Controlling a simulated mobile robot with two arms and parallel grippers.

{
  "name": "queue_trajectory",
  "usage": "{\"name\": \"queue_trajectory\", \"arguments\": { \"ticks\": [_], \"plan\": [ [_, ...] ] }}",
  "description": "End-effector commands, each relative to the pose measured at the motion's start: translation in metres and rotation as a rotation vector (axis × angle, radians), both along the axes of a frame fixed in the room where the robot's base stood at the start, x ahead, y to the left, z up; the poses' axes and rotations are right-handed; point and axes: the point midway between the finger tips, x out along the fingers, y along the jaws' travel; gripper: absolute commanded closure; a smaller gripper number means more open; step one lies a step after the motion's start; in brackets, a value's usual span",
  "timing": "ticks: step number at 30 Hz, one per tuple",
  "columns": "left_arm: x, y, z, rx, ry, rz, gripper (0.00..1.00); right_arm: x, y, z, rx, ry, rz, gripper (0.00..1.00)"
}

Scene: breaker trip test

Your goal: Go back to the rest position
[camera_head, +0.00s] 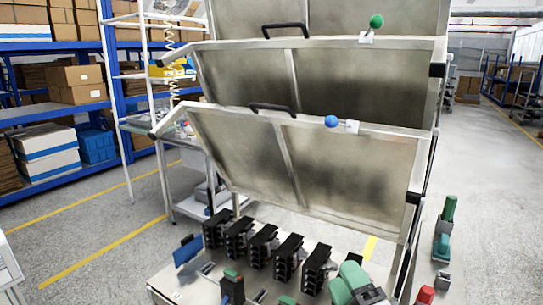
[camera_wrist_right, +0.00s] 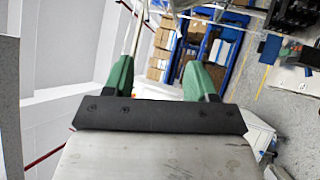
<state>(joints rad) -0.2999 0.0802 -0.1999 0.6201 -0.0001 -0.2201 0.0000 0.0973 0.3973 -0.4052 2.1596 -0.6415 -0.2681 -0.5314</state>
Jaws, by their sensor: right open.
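I do not see my left gripper. The test bench (camera_head: 185,275) carries a row of several black breaker-like blocks (camera_head: 262,245). Above them, stacked framed clear covers (camera_head: 345,165) stand tilted up, with black handles. One cover has a blue ball knob (camera_head: 331,121), another a green one (camera_head: 376,21).
Green and teal parts (camera_head: 443,240) and a red knob (camera_head: 426,294) lie at the bench's right. Blue shelving (camera_head: 60,112) with boxes stands at the left, beside a white-framed workstation (camera_head: 150,95). Grey floor (camera_head: 100,235) with yellow lines is open between them.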

Motion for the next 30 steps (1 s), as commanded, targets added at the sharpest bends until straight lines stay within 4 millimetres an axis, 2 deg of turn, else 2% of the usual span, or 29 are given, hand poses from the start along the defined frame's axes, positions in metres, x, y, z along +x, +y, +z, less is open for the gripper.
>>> {"name": "queue_trajectory", "arguments": {
  "ticks": [1,3,6,10,15,23,30],
  "plan": [
    [0.0,0.0,0.0,0.0,0.0,0.0,1.0,-0.007,-0.016,-0.026,0.14,0.161,-0.066,0.43],
    [0.0,0.0,0.0,0.0,0.0,0.0,1.0,-0.019,-0.036,-0.062,0.325,0.381,-0.164,0.43],
    [0.0,0.0,0.0,0.0,0.0,0.0,1.0,-0.051,-0.059,-0.117,0.563,0.687,-0.313,0.43],
    [0.0,0.0,0.0,0.0,0.0,0.0,1.0,-0.102,-0.073,-0.171,0.784,0.999,-0.484,0.43],
    [0.0,0.0,0.0,0.0,0.0,0.0,1.0,-0.162,-0.077,-0.209,0.955,1.278,-0.658,0.43],
    [0.0,0.0,0.0,0.0,0.0,0.0,1.0,-0.246,-0.074,-0.237,1.113,1.605,-0.895,0.43],
    [0.0,0.0,0.0,0.0,0.0,0.0,1.0,-0.231,-0.072,-0.301,1.099,1.629,-0.917,0.43]
  ]
}}
